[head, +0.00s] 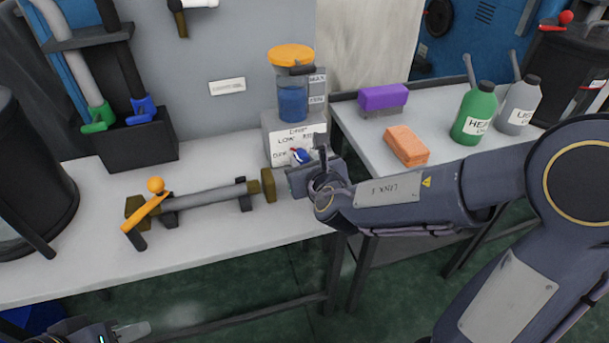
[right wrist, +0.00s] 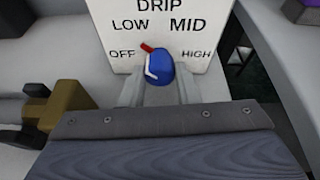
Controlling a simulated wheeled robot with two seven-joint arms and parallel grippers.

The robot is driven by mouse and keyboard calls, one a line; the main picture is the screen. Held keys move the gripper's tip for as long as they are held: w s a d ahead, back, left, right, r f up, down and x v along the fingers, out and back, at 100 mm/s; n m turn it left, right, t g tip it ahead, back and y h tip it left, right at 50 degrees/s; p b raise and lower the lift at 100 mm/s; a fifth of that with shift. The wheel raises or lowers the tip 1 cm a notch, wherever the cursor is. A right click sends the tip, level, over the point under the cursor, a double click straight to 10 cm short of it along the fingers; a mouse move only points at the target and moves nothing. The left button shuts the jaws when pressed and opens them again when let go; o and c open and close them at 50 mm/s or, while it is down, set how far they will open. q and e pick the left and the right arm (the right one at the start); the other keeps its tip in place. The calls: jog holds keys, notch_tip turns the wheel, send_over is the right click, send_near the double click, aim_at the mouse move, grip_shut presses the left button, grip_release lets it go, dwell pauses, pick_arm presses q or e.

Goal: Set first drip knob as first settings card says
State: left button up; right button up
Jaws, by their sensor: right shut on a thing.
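The drip knob (right wrist: 159,66) is blue with a red pointer and a white mark, on a white panel (right wrist: 180,20) reading DRIP, OFF, LOW, MID, HIGH. The pointer leans up and left, roughly toward LOW. In the head view the knob (head: 300,156) sits on the box under a blue-filled, orange-lidded reservoir (head: 292,98). My right gripper (right wrist: 158,92) is shut on the knob from the front. My left gripper (head: 125,332) shows only partly at the bottom left, away from the knob; its opening is unclear. A small white card (head: 227,87) is on the wall, its text unreadable.
A grey pipe (head: 205,197) with an orange-handled valve lies on stands left of my right gripper. A purple block (head: 383,97), an orange block (head: 406,145), a green bottle (head: 474,115) and a grey bottle (head: 517,108) stand on the right table.

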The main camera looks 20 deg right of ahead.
jog(key=b, duration=0.1)
jog(key=m+y+b, duration=0.1)
jog(key=b, duration=0.1)
jog(key=shift+d+f+m, duration=0.1)
jog(key=shift+f+m, duration=0.15)
jog(key=shift+m, duration=0.05)
pick_arm(q)
notch_tip(320, 180, down, 7)
jog(key=b, duration=0.2)
jog(key=shift+b, duration=0.4)
pick_arm(e)
jog(key=shift+r+m+y, duration=0.2)
jog(key=shift+m+y, duration=0.2)
jog(key=shift+m, duration=0.2)
pick_arm(q)
jog(key=shift+f, duration=0.1)
pick_arm(e)
jog(key=o, duration=1)
jog(key=shift+c, duration=0.2)
jog(key=p+v, duration=0.3)
jog(key=v, duration=0.4)
jog(key=shift+r, duration=0.15)
jog(key=shift+s+d, duration=0.1)
jog(key=shift+s, duration=0.3)
pick_arm(q)
notch_tip(320, 180, up, 3)
jog(key=shift+r, duration=0.1)
